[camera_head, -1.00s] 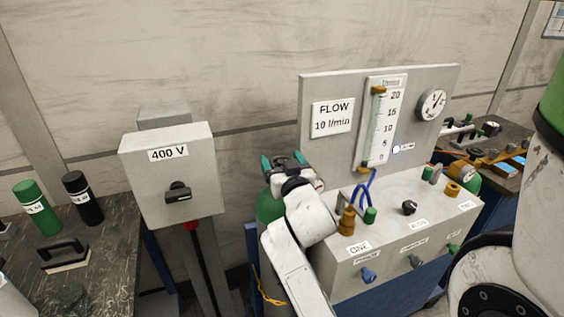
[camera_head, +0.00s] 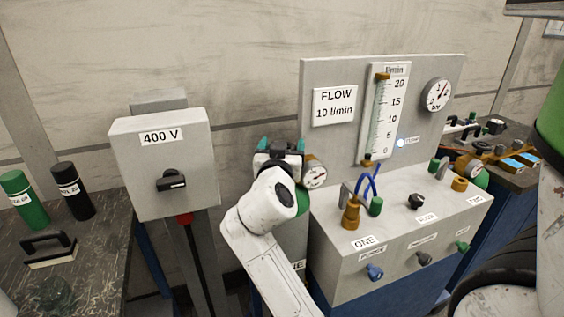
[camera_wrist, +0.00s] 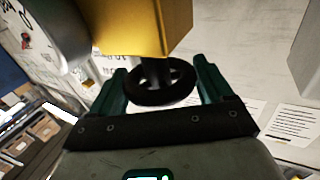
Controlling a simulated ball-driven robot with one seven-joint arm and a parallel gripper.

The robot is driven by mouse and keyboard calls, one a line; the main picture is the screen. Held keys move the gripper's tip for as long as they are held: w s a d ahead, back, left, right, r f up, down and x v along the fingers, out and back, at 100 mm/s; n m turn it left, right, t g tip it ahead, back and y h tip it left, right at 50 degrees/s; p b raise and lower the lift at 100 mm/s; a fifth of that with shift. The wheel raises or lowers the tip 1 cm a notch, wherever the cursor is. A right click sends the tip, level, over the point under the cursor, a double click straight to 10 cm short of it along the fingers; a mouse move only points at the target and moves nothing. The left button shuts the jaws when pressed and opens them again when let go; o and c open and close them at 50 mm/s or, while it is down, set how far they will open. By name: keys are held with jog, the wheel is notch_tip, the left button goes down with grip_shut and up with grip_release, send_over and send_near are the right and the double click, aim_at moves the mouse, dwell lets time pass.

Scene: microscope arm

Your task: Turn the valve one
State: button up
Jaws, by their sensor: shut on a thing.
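A black valve handwheel (camera_wrist: 160,86) sits on a brass valve body (camera_wrist: 150,25) in the wrist view. My gripper (camera_wrist: 163,78) has one dark green finger on each side of the wheel and is shut on it. In the head view my gripper (camera_head: 282,146) is at the top of a gas cylinder (camera_head: 302,202) with a green shoulder. A round gauge (camera_head: 314,174) sits just right of my gripper. My gripper and wrist hide the wheel in the head view. A partly covered label ending in "NE" (camera_head: 299,265) shows on the cylinder.
The flow panel (camera_head: 330,75) and its grey box (camera_head: 350,275), with a "ONE" label and several knobs, stand close on the right. A 400 V switch box (camera_head: 160,195) stands left. A dark bench (camera_head: 100,265) holds bottles at far left. The wall is behind.

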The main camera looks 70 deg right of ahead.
jog(key=m+g+b, duration=0.2)
jog(key=g, duration=0.1)
jog(key=m+g+b, duration=0.1)
jog(key=g+b, duration=0.1)
jog(key=g, duration=0.1)
jog(key=m+g+b, duration=0.2)
jog(key=shift+w+f+m+g, duration=0.1)
jog(key=shift+f+m+g, duration=0.2)
jog(key=shift+g, duration=0.1)
jog(key=shift+r+m+g+y+b, duration=0.1)
jog(key=shift+m+g+y+b, duration=0.5)
jog(key=shift+m+g+b, duration=0.55)
jog(key=shift+r+m+g+y+b, duration=0.1)
jog(key=shift+m+g+y+b, duration=0.6)
jog(key=shift+g, duration=0.85)
jog(key=shift+m+g, duration=0.25)
jog(key=shift+g, duration=0.05)
jog(key=o, duration=1)
jog(key=shift+c, duration=0.2)
jog(key=shift+r, duration=0.1)
jog(key=v, duration=1)
jog(key=shift+a+b, duration=0.35)
jog(key=shift+b, duration=0.05)
jog(key=shift+w, duration=0.15)
